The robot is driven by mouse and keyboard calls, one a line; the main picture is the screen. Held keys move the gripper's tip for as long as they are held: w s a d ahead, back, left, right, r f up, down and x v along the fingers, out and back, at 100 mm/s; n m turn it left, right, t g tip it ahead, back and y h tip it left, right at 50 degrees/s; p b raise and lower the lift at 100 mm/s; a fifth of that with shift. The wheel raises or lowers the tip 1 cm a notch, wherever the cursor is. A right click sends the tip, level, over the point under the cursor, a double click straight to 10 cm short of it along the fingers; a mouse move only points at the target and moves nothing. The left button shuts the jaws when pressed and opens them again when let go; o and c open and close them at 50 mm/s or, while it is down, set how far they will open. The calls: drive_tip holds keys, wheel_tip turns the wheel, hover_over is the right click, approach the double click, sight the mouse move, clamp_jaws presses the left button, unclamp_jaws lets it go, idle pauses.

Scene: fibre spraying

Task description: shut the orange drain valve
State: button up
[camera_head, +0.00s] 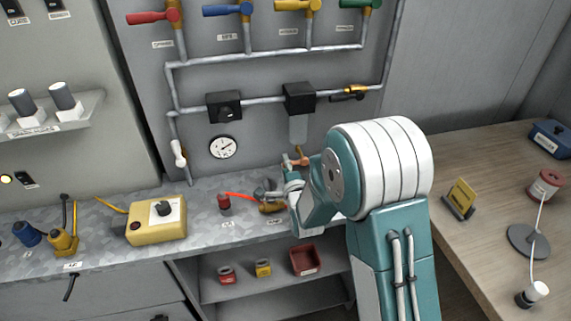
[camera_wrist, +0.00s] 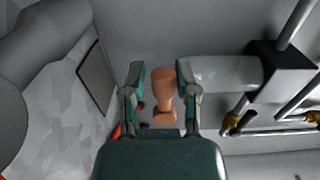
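The orange drain valve (camera_head: 296,161) hangs below the clear filter bowl (camera_head: 298,130) on the wall piping, and its handle lies about level. In the wrist view, the orange valve handle (camera_wrist: 163,90) shows between the two fingers of my gripper (camera_wrist: 161,77). The right finger overlaps the end of the filter bowl (camera_wrist: 225,73). In the head view my arm partly hides the gripper.
A counter (camera_head: 190,200) below the pipes carries a yellow box (camera_head: 156,222) and a tool with an orange-red part (camera_head: 240,196). Red, blue, yellow and green valve handles line the upper pipes. A gauge (camera_head: 223,147) is left of the bowl. A wooden table (camera_head: 480,220) stands right.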

drive_tip(key=shift+o, duration=0.6)
drive_tip(key=shift+f, duration=0.15)
drive_tip(key=shift+s, duration=0.1)
drive_tip(key=v, duration=1.1)
drive_tip(key=shift+s+d, duration=0.1)
drive_tip(key=shift+s, duration=0.25)
